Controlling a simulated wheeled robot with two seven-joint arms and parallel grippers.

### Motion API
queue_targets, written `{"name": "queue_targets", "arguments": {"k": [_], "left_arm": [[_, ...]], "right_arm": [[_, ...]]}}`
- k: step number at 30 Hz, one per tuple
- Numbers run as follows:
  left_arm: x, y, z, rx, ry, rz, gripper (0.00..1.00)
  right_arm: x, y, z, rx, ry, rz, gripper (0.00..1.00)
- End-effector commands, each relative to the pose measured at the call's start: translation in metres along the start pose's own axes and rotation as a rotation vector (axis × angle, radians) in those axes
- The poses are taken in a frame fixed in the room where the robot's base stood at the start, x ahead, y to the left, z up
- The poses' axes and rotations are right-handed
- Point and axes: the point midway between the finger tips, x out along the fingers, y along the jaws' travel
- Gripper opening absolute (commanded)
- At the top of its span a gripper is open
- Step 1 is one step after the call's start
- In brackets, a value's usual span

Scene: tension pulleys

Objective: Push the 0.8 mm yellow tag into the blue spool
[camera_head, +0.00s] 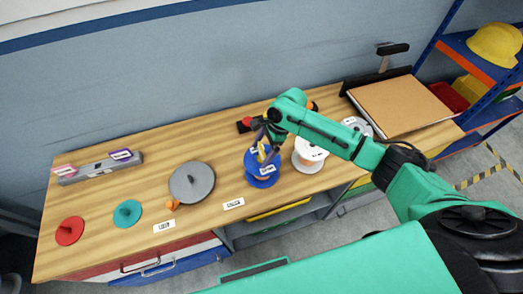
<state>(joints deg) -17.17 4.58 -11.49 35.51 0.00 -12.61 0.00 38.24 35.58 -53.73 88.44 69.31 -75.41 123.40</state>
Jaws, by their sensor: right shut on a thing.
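The blue spool (265,182) stands on the wooden workbench near its middle, with a white label on its side. My right gripper (264,148) reaches in from the right and is directly over the spool. It is shut on the yellow tag (260,152), a small thin piece at the spool's top. The gripper partly hides the tag and the spool's upper part, so I cannot tell how deep the tag sits. My left gripper is not in view.
A white spool (309,156) stands close to the right of the blue one. A grey disc (192,182), a teal disc (127,213) and a red disc (70,231) lie to the left. A brown board (400,105) lies at the right. White labels line the front edge.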

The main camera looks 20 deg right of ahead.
Motion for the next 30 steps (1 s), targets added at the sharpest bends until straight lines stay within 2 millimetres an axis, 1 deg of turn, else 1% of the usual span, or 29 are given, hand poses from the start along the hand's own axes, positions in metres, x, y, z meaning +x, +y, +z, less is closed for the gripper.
{"name": "queue_targets", "arguments": {"k": [12,13,20,23,26,29,30], "left_arm": [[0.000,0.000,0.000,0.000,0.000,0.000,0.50],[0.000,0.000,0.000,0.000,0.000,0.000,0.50],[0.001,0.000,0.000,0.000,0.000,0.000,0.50],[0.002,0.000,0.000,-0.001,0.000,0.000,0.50],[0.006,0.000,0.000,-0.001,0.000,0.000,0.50],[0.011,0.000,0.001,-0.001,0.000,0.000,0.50],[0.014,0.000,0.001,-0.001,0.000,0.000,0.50]], "right_arm": [[0.003,0.003,-0.002,0.002,0.002,0.008,0.40],[0.003,0.003,-0.002,0.002,0.002,0.008,1.00],[0.001,0.002,-0.001,0.001,0.002,0.005,1.00],[-0.008,0.001,-0.002,0.001,0.001,0.002,1.00],[-0.029,0.001,-0.002,0.001,0.003,0.001,1.00],[-0.058,0.000,-0.003,-0.001,0.003,0.000,1.00],[-0.070,0.000,-0.003,0.001,0.003,-0.001,1.00]]}}
